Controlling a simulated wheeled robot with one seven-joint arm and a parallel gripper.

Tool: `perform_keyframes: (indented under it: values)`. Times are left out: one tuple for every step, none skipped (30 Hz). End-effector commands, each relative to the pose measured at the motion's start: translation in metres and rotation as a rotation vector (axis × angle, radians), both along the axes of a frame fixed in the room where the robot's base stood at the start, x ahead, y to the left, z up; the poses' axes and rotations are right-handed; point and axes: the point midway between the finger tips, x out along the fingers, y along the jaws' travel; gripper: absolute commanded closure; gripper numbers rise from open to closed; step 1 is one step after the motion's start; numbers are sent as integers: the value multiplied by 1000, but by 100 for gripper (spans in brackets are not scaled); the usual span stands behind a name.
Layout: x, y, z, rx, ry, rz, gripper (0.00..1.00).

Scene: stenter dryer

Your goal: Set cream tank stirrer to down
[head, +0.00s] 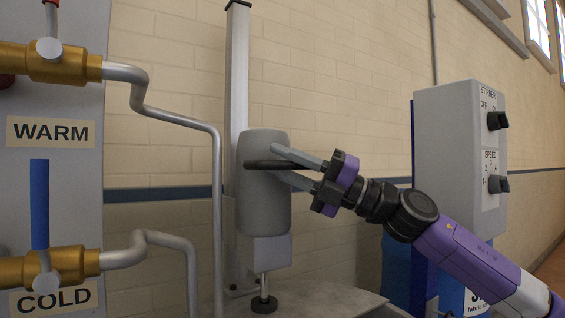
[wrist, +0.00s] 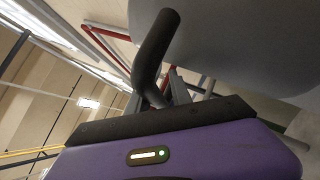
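The cream tank stirrer is a grey rounded motor head (head: 263,200) on a tall pale upright post (head: 237,70). A black bar handle (head: 256,165) sticks out from the head. A short rod runs down from the head to a dark round end (head: 264,304) near a grey surface. My gripper (head: 274,160) is at the handle, its two fingers apart on either side of it. In the wrist view the curved black handle (wrist: 158,45) runs down between the fingers (wrist: 160,100). I cannot tell whether either finger touches it. The grey head (wrist: 235,45) fills the upper right there.
A grey control box (head: 445,140) with STIRRER and SPEED knobs (head: 498,120) stands right, behind my arm. Bent pipes (head: 215,200) and brass WARM and COLD valves (head: 60,62) are close on the left. A brick wall stands behind.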

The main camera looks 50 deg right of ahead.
Motion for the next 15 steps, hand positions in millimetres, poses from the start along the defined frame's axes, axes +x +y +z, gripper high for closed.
perform_keyframes:
  values:
    - [0,0,1,1,0,-1,75]
    - [0,0,1,0,-1,-1,75]
    - [0,0,1,0,-2,-1,75]
    - [0,0,1,0,-2,-1,75]
    - [0,0,1,0,-2,-1,75]
    - [0,0,1,1,-2,-2,75]
    - [0,-1,1,1,-2,-2,75]
    - [-1,-1,1,1,-2,-2,75]
    - [-2,-2,0,1,-2,-2,75]
    - [-4,-4,-1,1,-2,-2,75]
    - [-6,-5,-2,1,-2,-2,75]
    - [-10,-8,-4,2,-2,-4,75]
    - [-13,-11,-6,3,-2,-5,75]
    - [-17,-13,-8,3,-2,-5,75]
    - [-22,-17,-11,2,-3,-5,75]
